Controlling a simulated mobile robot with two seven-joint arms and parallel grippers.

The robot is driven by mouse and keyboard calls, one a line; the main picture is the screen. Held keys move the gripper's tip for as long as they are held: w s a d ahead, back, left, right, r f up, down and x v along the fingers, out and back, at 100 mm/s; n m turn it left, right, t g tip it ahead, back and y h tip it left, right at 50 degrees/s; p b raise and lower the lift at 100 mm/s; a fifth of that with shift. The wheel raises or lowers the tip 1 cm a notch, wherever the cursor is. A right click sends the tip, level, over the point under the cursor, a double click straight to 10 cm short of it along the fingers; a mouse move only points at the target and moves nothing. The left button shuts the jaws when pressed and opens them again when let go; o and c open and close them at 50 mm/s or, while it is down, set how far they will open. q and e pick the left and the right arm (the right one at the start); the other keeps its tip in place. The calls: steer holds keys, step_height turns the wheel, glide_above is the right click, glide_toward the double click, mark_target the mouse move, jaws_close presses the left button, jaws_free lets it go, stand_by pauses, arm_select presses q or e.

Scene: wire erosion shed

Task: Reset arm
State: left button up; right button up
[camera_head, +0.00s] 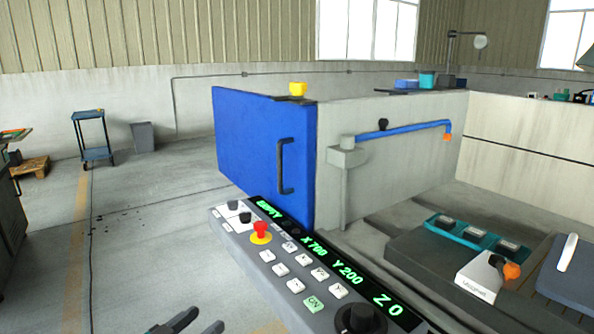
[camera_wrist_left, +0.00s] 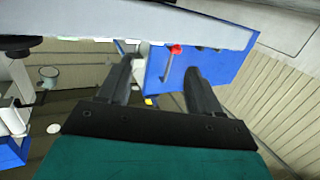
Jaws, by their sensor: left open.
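My left gripper (camera_head: 192,324) shows at the bottom edge of the head view, just left of the control panel (camera_head: 292,272). In the left wrist view its two dark fingers (camera_wrist_left: 160,78) stand wide apart with nothing between them. The panel has white buttons, a red emergency stop knob (camera_head: 261,230) on a yellow base, a green ON button (camera_head: 313,304), a black dial (camera_head: 360,318) and a green-lit display reading X700 Y200 Z0. The panel's edge also crosses the top of the left wrist view (camera_wrist_left: 190,27). My right gripper is not in view.
A blue machine door (camera_head: 245,145) with a dark handle stands behind the panel. A worktable with a teal tray (camera_head: 473,236) and a white box (camera_head: 478,277) lies at right. A cart (camera_head: 94,135) and grey bin (camera_head: 142,137) stand far left. The left floor is mostly clear.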

arm_select(q)
steer(key=s+f+n+g+y+p, duration=0.1)
steer(key=s+f+g+y+p, duration=0.1)
steer(key=s, duration=0.9)
steer(key=s+d+f+n+g+y+p, duration=0.1)
steer(key=s+f+n+g+y+p, duration=0.1)
steer(key=s, duration=0.8)
step_height(320, 180, down, 4)
steer(key=shift+s+r+y+p, duration=0.15)
steer(key=shift+s+y+p, duration=0.4)
steer(key=shift+y, duration=0.65)
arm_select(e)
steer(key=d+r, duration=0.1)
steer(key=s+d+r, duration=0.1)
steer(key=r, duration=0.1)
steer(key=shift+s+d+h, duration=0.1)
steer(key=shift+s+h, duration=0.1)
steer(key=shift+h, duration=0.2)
arm_select(q)
steer(key=shift+w+d, duration=0.1)
steer(key=shift+w, duration=0.1)
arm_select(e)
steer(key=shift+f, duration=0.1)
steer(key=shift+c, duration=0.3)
